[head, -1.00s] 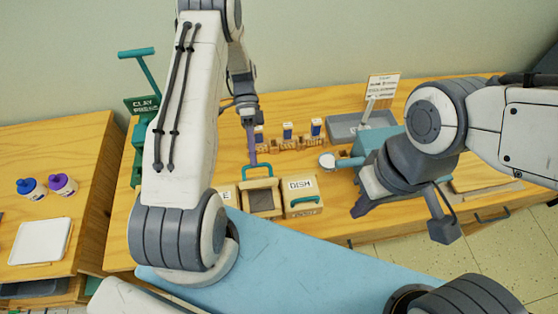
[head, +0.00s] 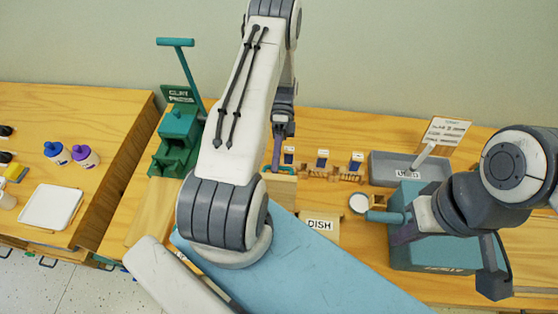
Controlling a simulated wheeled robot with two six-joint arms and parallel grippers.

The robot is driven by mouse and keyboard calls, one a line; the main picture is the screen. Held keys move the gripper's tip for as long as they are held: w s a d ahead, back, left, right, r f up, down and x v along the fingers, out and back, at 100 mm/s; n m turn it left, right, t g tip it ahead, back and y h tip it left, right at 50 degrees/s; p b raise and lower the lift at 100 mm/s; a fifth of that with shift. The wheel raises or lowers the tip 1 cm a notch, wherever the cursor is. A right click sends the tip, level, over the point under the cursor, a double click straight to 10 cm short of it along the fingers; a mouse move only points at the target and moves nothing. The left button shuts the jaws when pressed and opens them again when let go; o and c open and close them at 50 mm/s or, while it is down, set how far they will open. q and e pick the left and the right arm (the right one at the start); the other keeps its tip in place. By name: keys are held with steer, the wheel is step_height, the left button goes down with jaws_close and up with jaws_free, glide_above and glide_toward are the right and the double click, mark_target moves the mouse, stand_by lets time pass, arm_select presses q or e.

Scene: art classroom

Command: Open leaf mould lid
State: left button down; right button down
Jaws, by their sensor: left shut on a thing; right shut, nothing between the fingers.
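A light wooden mould piece (head: 283,187) shows just right of my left arm, with a bit of green handle above it. I take it for the leaf mould's raised lid, but my arm hides most of the mould and any label. My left gripper (head: 277,152) comes down from above and is shut on the green handle. The mould marked DISH (head: 320,226) stands to the right with its lid down. My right gripper (head: 400,233) is shut and empty, close beside a teal cylinder on the teal box; I cannot tell whether they touch.
A grey tray marked USED (head: 385,167) and a teal box (head: 430,258) are to the right. The green clay press (head: 178,140) stands left. A blue surface (head: 310,270) is in front.

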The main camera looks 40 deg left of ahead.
arm_select(q)
steer(key=shift+w+f, duration=0.35)
steer(key=shift+f, duration=0.1)
steer(key=c, duration=1.1)
jaws_free()
steer(key=shift+o, duration=1.1)
steer(key=shift+w, duration=0.15)
steer(key=shift+r, duration=0.1)
steer(key=b+v, duration=0.3)
steer(key=v, duration=0.7)
steer(key=shift+b, duration=0.3)
steer(key=shift+w+a+r, duration=0.1)
steer(key=shift+r, duration=0.05)
